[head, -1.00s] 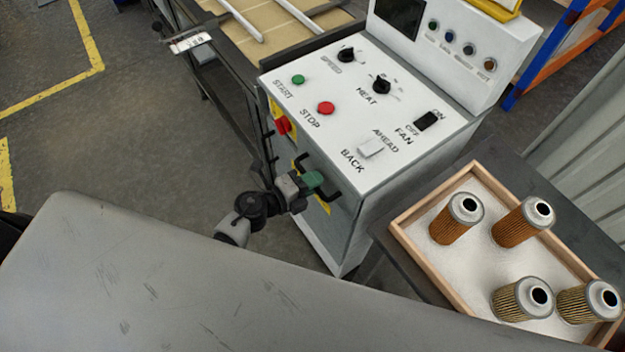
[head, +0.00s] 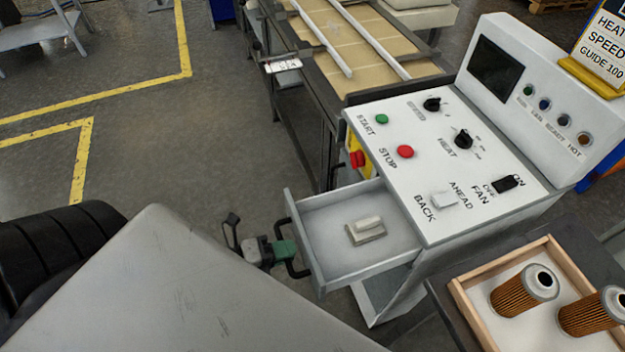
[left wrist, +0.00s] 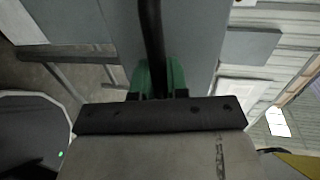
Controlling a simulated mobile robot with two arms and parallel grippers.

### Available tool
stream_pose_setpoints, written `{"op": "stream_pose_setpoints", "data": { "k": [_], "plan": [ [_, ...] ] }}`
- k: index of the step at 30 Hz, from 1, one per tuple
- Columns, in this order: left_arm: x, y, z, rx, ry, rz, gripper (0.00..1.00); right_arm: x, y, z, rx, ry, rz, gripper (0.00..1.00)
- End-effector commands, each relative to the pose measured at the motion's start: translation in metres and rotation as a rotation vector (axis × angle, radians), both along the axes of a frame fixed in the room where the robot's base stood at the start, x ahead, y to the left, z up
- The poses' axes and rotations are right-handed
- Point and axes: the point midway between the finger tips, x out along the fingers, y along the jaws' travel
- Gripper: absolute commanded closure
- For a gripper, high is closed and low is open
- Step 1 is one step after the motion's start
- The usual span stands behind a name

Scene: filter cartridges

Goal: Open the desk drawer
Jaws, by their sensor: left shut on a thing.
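The desk drawer (head: 343,215) stands pulled well out of the white control desk (head: 440,150), toward the left. A small pale block-like object (head: 366,231) lies on the drawer floor. My left gripper (head: 288,252), with green fingers, is shut on the drawer's black handle (head: 296,268) at the drawer front. In the left wrist view the green fingers (left wrist: 158,80) close around the dark handle bar (left wrist: 152,40). My right gripper is not in view.
A wooden tray (head: 470,300) with filter cartridges (head: 524,290) stands on a dark table at the lower right. A conveyor (head: 375,50) runs behind the desk. A red knob (head: 357,158) sits near the drawer. Open floor lies at the left.

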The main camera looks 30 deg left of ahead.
Motion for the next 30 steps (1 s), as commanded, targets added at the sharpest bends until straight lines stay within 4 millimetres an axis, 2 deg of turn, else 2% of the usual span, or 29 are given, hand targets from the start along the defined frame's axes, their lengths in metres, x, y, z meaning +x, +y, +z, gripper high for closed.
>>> {"op": "stream_pose_setpoints", "data": {
  "k": [3,9,23,24,28,30],
  "plan": [
    [-0.014,0.012,-0.002,0.003,0.003,0.002,1.0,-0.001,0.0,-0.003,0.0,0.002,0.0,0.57],
    [-0.026,0.021,0.0,0.002,0.0,0.002,1.0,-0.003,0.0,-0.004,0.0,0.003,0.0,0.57],
    [-0.029,0.024,0.0,0.001,-0.001,0.002,1.0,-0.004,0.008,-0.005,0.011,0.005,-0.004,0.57],
    [-0.029,0.024,0.0,0.001,-0.001,0.003,0.81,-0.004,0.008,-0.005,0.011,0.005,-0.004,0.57],
    [-0.029,0.024,0.0,0.001,-0.001,0.002,0.61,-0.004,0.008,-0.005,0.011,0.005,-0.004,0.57],
    [-0.029,0.024,0.0,0.001,-0.001,0.002,0.61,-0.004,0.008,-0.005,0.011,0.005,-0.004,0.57]
  ]
}}
